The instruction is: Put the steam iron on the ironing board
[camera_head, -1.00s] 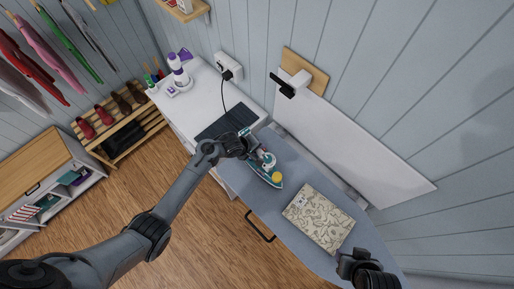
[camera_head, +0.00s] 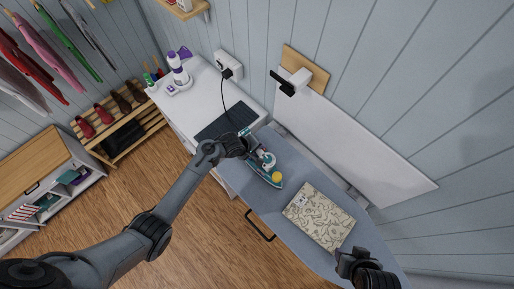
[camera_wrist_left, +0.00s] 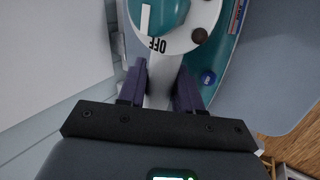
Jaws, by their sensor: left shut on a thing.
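The teal and white steam iron (camera_head: 262,166) is over the near-left end of the blue-grey ironing board (camera_head: 293,165). My left gripper (camera_head: 250,147) is at the iron's rear. In the left wrist view, its fingers (camera_wrist_left: 160,88) are closed around the white handle of the iron (camera_wrist_left: 178,38), by the "OFF" mark. The iron's teal body and pointed side lie over the board's surface (camera_wrist_left: 270,70). I cannot tell whether its sole touches the board. My right gripper (camera_head: 352,262) is at the lower right, near the board; its fingers are not clear.
A cream patterned folded cloth (camera_head: 319,216) lies on the board to the right of the iron. A dark mat (camera_head: 223,121) and purple-white bottle (camera_head: 177,68) are on the white counter (camera_head: 205,90). A black cord runs down from the wall socket (camera_head: 229,66). A dark handle (camera_head: 260,226) sticks out below the board.

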